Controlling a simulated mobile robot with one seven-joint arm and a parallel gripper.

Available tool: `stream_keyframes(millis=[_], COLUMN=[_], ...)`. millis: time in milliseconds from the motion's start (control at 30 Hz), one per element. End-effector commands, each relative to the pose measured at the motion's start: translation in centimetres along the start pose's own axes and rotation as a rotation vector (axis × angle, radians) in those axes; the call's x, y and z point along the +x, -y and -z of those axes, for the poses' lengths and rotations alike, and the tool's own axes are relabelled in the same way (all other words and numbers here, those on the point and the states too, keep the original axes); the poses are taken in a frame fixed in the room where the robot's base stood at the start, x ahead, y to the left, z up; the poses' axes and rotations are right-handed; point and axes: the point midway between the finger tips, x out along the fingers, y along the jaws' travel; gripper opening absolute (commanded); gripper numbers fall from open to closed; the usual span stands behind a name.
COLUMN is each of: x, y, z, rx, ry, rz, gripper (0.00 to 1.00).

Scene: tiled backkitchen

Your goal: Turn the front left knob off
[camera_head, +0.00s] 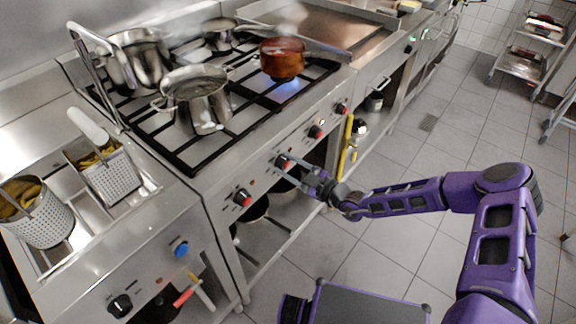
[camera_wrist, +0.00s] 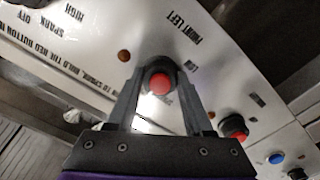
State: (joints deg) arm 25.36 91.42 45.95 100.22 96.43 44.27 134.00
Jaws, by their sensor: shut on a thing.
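The stove's front panel carries a row of black knobs with red centres. My gripper (camera_head: 299,170) is at the second knob from the left (camera_head: 283,162). In the wrist view my gripper (camera_wrist: 160,92) has its two fingers on either side of this knob (camera_wrist: 160,84), closed on it, with the red centre facing me. A printed label reading FRONT LEFT (camera_wrist: 184,36) is beside it on the panel. The leftmost stove knob (camera_head: 242,197) stands free; a neighbouring knob (camera_wrist: 233,125) shows at the lower right of the wrist view.
A blue flame (camera_head: 288,88) burns under a copper pot (camera_head: 282,60). Steel pots (camera_head: 196,94) stand on the black grates. A fryer with baskets (camera_head: 108,176) is at the left. An open shelf lies below the panel.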

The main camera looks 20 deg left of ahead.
Motion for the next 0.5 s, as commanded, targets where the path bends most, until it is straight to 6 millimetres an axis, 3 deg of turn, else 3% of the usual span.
stream_keyframes(millis=[67,100,200,267,500], x=[-0.07,-0.07,-0.06,-0.04,-0.03], y=[0.08,0.08,0.07,0.05,0.02], z=[-0.09,-0.09,-0.08,-0.06,-0.02], rx=[0.003,0.003,0.002,0.002,0.000], ry=[0.002,0.002,0.002,0.001,0.001], rz=[0.001,0.001,0.001,0.001,0.000], gripper=[0.00,0.57,0.75,0.81,0.81])
